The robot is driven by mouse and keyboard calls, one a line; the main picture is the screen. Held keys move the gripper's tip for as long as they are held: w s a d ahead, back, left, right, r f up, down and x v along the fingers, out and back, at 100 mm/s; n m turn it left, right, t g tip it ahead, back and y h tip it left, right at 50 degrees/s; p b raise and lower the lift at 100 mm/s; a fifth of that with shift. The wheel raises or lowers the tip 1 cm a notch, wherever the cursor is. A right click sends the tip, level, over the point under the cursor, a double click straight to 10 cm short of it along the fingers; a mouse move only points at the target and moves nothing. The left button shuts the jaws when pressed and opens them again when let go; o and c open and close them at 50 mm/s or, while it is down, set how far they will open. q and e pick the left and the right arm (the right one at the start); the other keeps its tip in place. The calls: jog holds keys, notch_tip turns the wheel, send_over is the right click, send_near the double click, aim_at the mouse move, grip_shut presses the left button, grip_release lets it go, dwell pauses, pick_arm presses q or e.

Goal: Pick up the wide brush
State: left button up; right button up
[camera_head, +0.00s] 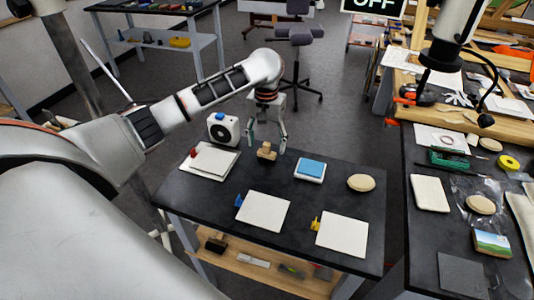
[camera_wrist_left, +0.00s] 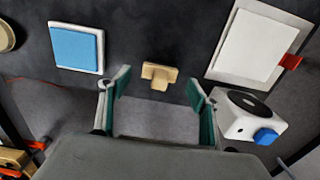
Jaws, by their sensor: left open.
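The wide brush appears to be the small tan wooden piece (camera_head: 267,152) near the back edge of the dark table. I cannot tell the exact height left.
On the dark table (camera_head: 225,195) are a white device (camera_head: 223,129), a blue-topped block (camera_head: 310,170), a tan oval (camera_head: 361,183), and white panels (camera_head: 263,211) with small coloured clips. A cluttered bench (camera_head: 440,245) stands right. Bare tabletop surrounds the brush.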

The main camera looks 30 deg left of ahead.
aim_at(266, 144)
pick_arm(q)
jog(key=shift+f, duration=1.15)
jog(key=c, duration=1.2)
jog(key=shift+r, duration=0.15)
notch_tip(266, 144, up, 20)
jog(key=shift+f, duration=0.1)
jog(key=shift+o, duration=0.7)
